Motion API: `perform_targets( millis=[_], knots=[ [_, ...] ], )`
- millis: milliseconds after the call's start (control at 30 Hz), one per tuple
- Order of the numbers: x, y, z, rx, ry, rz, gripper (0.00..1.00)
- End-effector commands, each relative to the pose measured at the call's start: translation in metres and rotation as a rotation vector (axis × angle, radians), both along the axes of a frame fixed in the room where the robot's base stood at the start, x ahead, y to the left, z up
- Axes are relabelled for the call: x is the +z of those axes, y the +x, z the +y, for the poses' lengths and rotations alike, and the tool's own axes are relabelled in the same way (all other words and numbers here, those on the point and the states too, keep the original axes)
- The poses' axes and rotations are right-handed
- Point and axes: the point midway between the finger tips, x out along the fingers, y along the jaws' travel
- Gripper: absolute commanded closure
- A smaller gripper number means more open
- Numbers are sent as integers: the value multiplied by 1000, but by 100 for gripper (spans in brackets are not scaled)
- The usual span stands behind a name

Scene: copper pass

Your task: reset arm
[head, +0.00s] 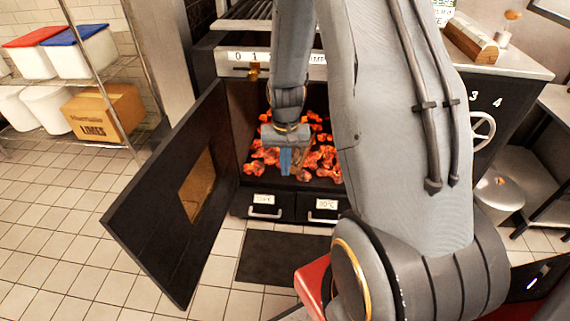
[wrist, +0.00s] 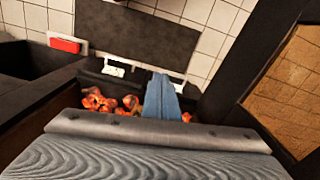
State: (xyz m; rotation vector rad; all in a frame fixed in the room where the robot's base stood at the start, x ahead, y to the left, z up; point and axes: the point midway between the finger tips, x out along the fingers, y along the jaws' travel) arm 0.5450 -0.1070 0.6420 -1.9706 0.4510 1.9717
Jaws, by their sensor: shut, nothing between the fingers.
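My gripper (head: 286,160) hangs at the open mouth of the oven, in front of the glowing coals (head: 322,160). Its blue fingers are shut with nothing between them. In the wrist view the shut fingers (wrist: 160,95) point toward the drawers and floor, with coals (wrist: 97,101) on both sides. My arm crosses the middle and right of the head view and hides part of the oven opening. I cannot tell how far the fingertips are from the coals.
The oven door (head: 165,200) stands wide open on the left. Two labelled drawers (head: 265,206) sit below the coals, above a dark floor mat (head: 283,257). A rack with bins and a cardboard box (head: 104,112) is at left. A counter (head: 500,62) stands at right. Tiled floor at left is clear.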

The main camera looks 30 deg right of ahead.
Motion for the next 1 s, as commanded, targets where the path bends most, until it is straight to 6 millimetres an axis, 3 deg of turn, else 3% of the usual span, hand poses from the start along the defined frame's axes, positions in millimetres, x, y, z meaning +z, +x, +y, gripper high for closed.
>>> perform_targets(
  millis=[300, 400, 567, 800, 1000],
  knots=[
    [9, -3, 4, 13, 0, -1, 100],
    [21, -7, 9, 29, 0, -2, 100],
    [75, -29, 32, 104, -1, -7, 100],
    [167, -91, 74, 263, 0, -7, 100],
    [219, -144, 99, 378, 2, -7, 100]
  ],
)
